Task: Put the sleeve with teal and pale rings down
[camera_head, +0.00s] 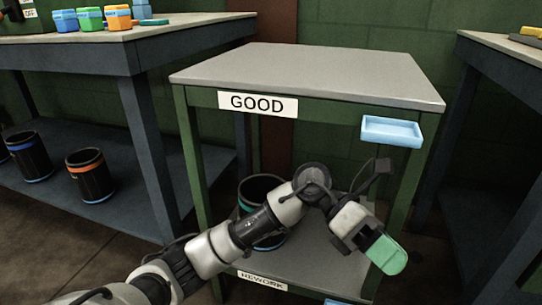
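A black, open-topped sleeve (262,185) stands upright on the lower shelf of the stand (318,255), with a teal ring low on its side. My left arm crosses in front of it, so most of its side is hidden, and I cannot make out a pale ring. My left gripper (372,243) is to the right of the sleeve and apart from it, near the stand's right front leg. A mint-green piece shows at its end; I cannot tell whether its fingers are open or shut. My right gripper is not in view.
The stand's grey top (310,75) is bare, with a GOOD label (257,104); a REWORK label (262,281) is on the lower shelf. A light-blue tray (392,131) juts from the upper edge. Dark sleeves (90,176) stand under the left bench (125,45).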

